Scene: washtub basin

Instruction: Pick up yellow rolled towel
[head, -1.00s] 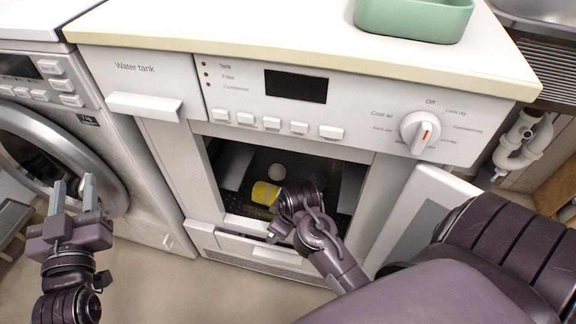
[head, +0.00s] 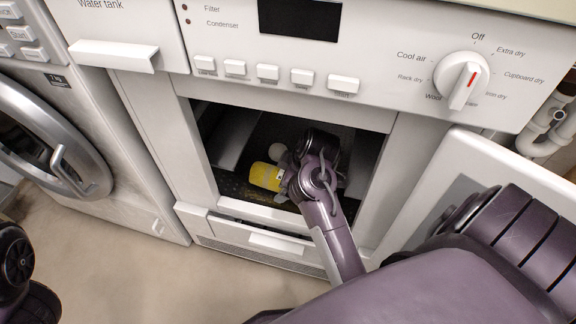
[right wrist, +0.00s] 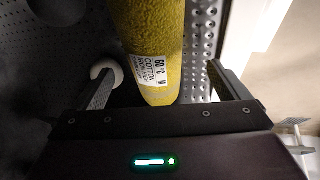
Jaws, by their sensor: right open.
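The yellow rolled towel (head: 265,176) lies inside the open dryer drum, left of my right gripper in the head view. In the right wrist view the towel (right wrist: 150,35) has a white care label and lies lengthwise between the two fingers of my right gripper (right wrist: 165,85). The fingers are open, with a gap on each side of the towel. My left gripper is out of the head view; only part of my left arm shows at the lower left.
The dryer opening's frame (head: 290,218) surrounds my right arm. The open door (head: 440,180) stands at right, a washer (head: 60,150) at left.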

